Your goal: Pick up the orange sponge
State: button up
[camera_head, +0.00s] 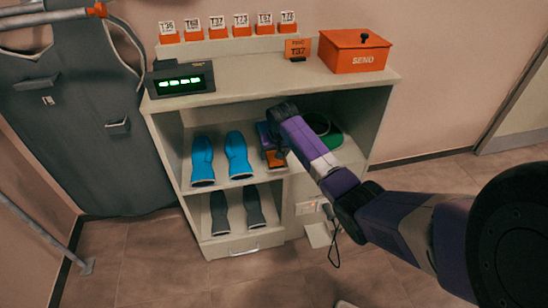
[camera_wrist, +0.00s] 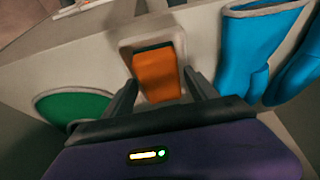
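The orange sponge (camera_wrist: 158,76) shows in the wrist view, with a dark green strip along its far edge. It rests in a shallow pale dish (camera_wrist: 126,48). In the head view the orange sponge (camera_head: 275,158) is on the cabinet's upper shelf, partly hidden by my gripper. My gripper (camera_wrist: 160,80) is open, with one finger at each side of the sponge's near part. I cannot tell whether the fingers touch it. My gripper (camera_head: 272,152) reaches into the shelf opening in the head view.
Dark gloves (camera_head: 238,208) are on the lower shelf. The cabinet top (camera_head: 240,82) above my gripper holds a display (camera_head: 180,80) and an orange SEND box (camera_head: 353,52).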

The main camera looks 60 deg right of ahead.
jog(key=c, duration=1.1)
jog(key=shift+o, duration=0.2)
